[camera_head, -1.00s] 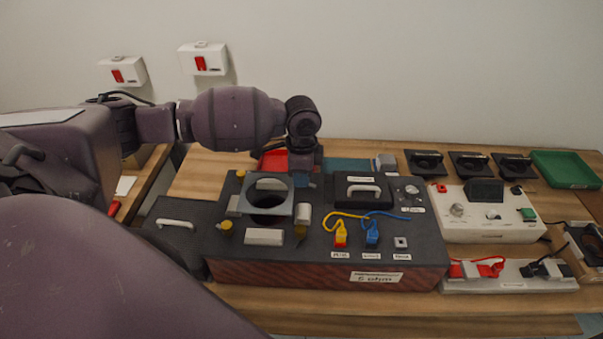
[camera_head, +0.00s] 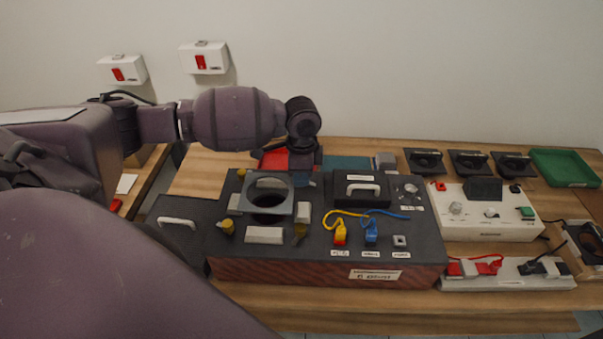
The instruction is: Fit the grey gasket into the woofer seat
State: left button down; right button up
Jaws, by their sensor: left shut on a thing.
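The grey gasket (camera_head: 246,204) is a thin square plate with a large round hole. It lies over the dark round woofer seat (camera_head: 267,199) in the top of the black speaker cabinet (camera_head: 330,262). I cannot tell whether it is flush or slightly above the seat. My left gripper (camera_head: 303,174) points down at the gasket's far right corner and is shut on it. Its fingertips are small and partly hidden by the dark wrist. My right gripper is out of view.
Pale blocks and yellow-capped clamps (camera_head: 227,226) surround the seat. A black panel with a white handle (camera_head: 363,187) and yellow and blue cables (camera_head: 340,233) lie to the right. A red bin (camera_head: 273,159) stands behind. A white tester (camera_head: 487,220) and green tray (camera_head: 566,168) are farther right.

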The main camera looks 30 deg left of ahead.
aim_at(302, 200)
pick_arm(q)
jog(key=shift+f, duration=0.25)
jog(key=shift+f+b, duration=0.45)
jog(key=shift+f, duration=1.3)
jog(key=shift+f, duration=0.35)
jog(key=shift+f, duration=0.35)
jog(key=c, duration=1)
grip_release()
jog(key=shift+f, duration=0.1)
jog(key=shift+f, duration=0.1)
